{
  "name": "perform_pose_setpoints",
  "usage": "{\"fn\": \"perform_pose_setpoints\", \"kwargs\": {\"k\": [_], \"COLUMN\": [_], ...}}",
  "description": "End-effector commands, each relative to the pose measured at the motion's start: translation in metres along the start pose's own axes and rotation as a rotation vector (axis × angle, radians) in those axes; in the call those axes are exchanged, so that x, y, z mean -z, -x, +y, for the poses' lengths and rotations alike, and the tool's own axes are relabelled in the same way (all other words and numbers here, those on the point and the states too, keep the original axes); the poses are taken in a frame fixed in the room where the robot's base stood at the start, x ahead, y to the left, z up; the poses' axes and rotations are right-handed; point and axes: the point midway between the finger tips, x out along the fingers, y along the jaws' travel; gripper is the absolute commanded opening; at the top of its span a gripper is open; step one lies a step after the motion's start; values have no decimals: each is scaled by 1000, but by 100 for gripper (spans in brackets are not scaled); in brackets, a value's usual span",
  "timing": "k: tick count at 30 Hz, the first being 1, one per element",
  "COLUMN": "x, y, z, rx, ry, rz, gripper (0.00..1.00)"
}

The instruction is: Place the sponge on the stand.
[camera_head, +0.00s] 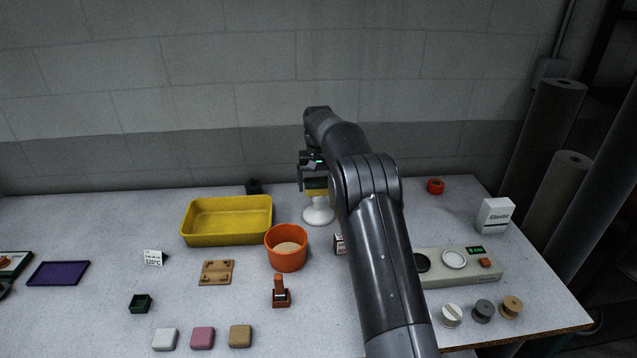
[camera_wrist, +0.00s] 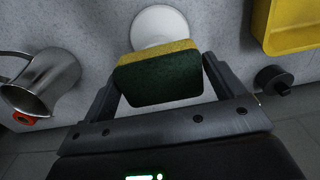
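The sponge (camera_wrist: 160,75), dark green with a yellow layer, sits between the two fingers of my gripper (camera_wrist: 160,80) in the wrist view. The fingers lie against its two sides, so my gripper appears shut on it. The white stand (camera_wrist: 158,25) shows just beyond the sponge, partly covered by it.
A yellow tray (camera_head: 227,237) and an orange tub (camera_head: 286,262) stand left of the stand. A metal pitcher (camera_wrist: 45,82) is nearby, hidden by my arm in the head view. A small black object (camera_head: 254,187) lies behind the tray. A beige device (camera_head: 480,268) stands right.

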Motion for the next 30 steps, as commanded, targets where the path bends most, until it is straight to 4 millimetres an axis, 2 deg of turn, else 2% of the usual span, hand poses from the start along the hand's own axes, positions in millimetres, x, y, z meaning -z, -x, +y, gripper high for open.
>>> {"fn": "perform_pose_setpoints", "kwargs": {"k": [4, 10, 14, 17, 27, 30], "x": [0, 0, 1, 1, 0, 1], "y": [0, 0, 8, 23, 97, 108], "z": [0, 0, 0, 0, 0, 0], "rx": [0, 0, 0, 0, 0, 0], "ry": [0, 0, 0, 0, 0, 0], "rz": [0, 0, 3, 4, 3, 3], "gripper": [98, 98, 98, 98, 98, 98]}}
